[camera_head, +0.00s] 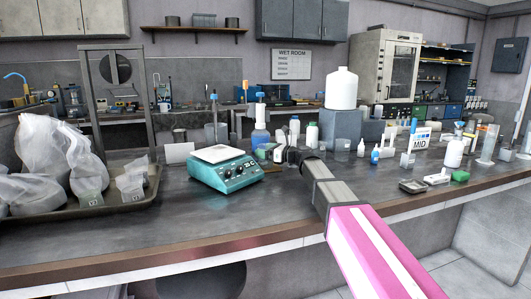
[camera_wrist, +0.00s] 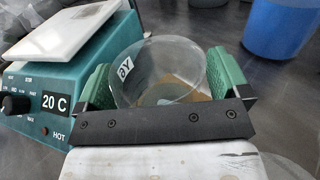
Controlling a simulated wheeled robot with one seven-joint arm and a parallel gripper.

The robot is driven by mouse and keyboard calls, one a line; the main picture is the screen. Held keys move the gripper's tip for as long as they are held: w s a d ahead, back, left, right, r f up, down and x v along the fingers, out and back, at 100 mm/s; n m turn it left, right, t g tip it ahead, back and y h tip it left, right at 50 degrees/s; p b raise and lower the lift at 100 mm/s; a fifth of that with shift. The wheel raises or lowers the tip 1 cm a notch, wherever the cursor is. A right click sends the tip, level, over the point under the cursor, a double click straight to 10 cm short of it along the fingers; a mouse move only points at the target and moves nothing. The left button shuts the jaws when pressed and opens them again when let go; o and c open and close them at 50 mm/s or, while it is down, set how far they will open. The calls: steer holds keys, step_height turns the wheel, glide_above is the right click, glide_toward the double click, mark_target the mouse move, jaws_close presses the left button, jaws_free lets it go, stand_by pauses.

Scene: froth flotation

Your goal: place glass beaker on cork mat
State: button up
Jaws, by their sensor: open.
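The clear glass beaker (camera_wrist: 158,70), with a white tag on its wall, is between the two green fingers of my gripper (camera_wrist: 160,78) in the wrist view. The fingers are open, one on each side of the beaker. The brown cork mat (camera_wrist: 199,93) shows beneath the beaker and partly through its glass. The beaker looks upright over the mat; I cannot tell whether its whole base rests on it.
The teal hotplate (camera_head: 226,168) with a white top stands close on the left. A blue-capped bottle (camera_head: 260,130) and small bottles (camera_head: 312,134) stand behind. A tray (camera_head: 105,198) with bagged samples is far left. The front middle of the bench is clear.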

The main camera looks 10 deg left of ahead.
steer(key=v, duration=1.2)
steer(key=shift+s, duration=0.1)
